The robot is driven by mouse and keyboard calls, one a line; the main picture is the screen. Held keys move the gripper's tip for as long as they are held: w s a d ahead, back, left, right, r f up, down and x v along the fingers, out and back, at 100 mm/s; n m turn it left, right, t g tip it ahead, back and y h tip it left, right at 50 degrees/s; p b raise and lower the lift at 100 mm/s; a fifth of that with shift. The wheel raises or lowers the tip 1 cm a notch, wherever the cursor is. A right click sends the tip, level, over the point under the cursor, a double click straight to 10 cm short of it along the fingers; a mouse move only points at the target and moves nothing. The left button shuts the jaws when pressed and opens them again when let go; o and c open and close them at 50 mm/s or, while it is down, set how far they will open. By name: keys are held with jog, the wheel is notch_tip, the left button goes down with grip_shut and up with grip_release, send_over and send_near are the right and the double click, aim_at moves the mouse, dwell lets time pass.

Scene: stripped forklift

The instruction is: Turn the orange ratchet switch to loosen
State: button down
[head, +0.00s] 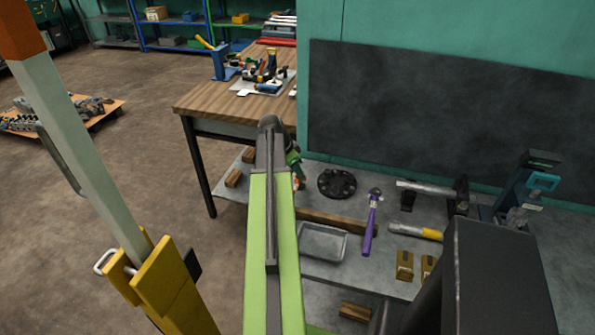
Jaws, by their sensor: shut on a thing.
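I cannot make out the orange ratchet switch in the head view. A tiny white and orange patch (297,183) shows just right of the far end of my green arm, too small and too covered to name. A small dark green piece (293,160) shows just above it, also partly hidden. My green arm stretches from the bottom middle up to a dark rounded end. My gripper is not visible, and my arm hides what lies behind it.
A grey bench holds a black round flange (337,184), a purple-handled hammer (371,222), a grey tray (322,242) and yellow blocks (404,265). A wooden table (205,97) with tools stands behind. A white post (85,150) stands at left.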

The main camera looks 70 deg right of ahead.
jog(key=shift+a+n, duration=0.15)
jog(key=shift+n, duration=0.15)
jog(key=shift+s+a+n+t, duration=0.15)
jog(key=shift+n+t, duration=0.25)
jog(key=shift+n, duration=0.4)
jog(key=n+t+h, duration=0.1)
jog(key=n, duration=0.2)
jog(key=shift+s+n, duration=0.1)
jog(key=shift+n, duration=0.2)
jog(key=n, duration=0.1)
jog(key=n+t, duration=0.1)
jog(key=n, duration=0.1)
jog(key=shift+s+n+t, duration=0.2)
jog(key=shift+n+t, duration=0.1)
jog(key=n+t, duration=0.1)
jog(key=n, duration=0.2)
jog(key=shift+s, duration=0.1)
jog(key=c, duration=1.1)
grip_release()
jog(key=shift+o, duration=0.2)
